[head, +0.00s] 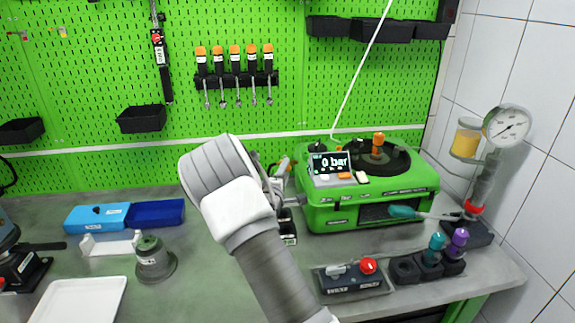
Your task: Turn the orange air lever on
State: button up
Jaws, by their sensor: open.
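The green pump tester (372,206) stands on the bench at right of centre, with a display reading "0 bar" (331,162). A small orange part, seemingly the air lever (284,165), shows at the tester's left side; its exact position is hard to tell. My gripper (280,184) is beside it, at the tester's left edge, mostly hidden behind my grey and white wrist. It is open, and I see nothing held. Whether a finger touches the lever cannot be told.
An orange-topped knob (378,141) stands on the tester's black round top. A gauge (507,126) stands at right. A red-knobbed block (352,278) and a holder with coloured plugs (428,266) lie in front. A blue case (97,217) and white tray (80,301) are at left.

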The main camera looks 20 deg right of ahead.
jog(key=shift+x, duration=1.6)
jog(key=shift+c, duration=0.3)
grip_shut()
